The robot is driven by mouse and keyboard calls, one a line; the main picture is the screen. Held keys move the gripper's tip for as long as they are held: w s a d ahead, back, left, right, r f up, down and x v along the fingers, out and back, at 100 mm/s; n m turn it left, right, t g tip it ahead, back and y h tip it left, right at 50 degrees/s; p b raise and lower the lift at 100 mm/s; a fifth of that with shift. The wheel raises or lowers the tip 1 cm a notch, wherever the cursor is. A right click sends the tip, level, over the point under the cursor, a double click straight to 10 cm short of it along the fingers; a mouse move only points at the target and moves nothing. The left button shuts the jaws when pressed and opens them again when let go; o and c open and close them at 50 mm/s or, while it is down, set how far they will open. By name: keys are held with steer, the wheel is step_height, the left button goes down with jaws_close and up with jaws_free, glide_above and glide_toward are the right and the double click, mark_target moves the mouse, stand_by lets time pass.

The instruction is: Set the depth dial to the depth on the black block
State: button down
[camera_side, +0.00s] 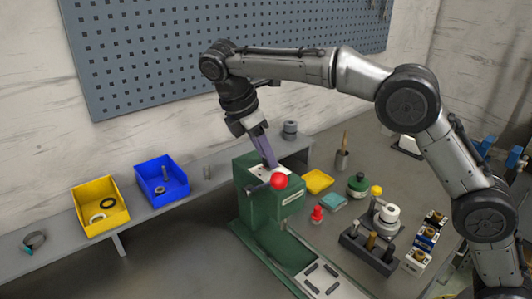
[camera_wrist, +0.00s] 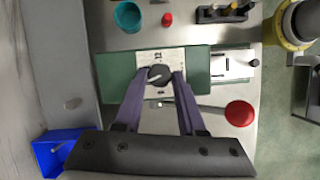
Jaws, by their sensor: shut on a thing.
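The depth dial (camera_wrist: 160,76) is a dark round knob with a light pointer mark, on a white scale plate (camera_wrist: 146,56) on top of the green machine (camera_side: 283,203). In the wrist view the pointer is turned toward the left; the scale figures are too small to read surely. My gripper (camera_wrist: 160,80) points down over the machine, its two purple fingers closed on the dial's sides. In the side view my gripper (camera_side: 268,164) hides the dial. A small black block (camera_side: 436,217) with a brass-coloured part stands at the right; its marking is unreadable.
A red-balled lever (camera_side: 279,181) sticks out beside my gripper. Blue and white blocks stand near the black one, and a dark rack (camera_side: 368,252) holds several tools. A yellow bin (camera_side: 101,204) and blue bin (camera_side: 161,180) sit on the left shelf.

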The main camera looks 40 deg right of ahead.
steer(key=m, duration=0.1)
steer(key=m+g, duration=0.1)
steer(key=m, duration=0.2)
steer(key=shift+w+d+m+g+y, duration=0.1)
steer(key=shift+w+m+g+y, duration=0.2)
steer(key=shift+y, duration=0.1)
steer(key=shift+m+g+y, duration=0.4)
steer(key=shift+m, duration=1.1)
steer(key=shift+d, duration=0.1)
steer(key=c, duration=0.5)
jaws_free()
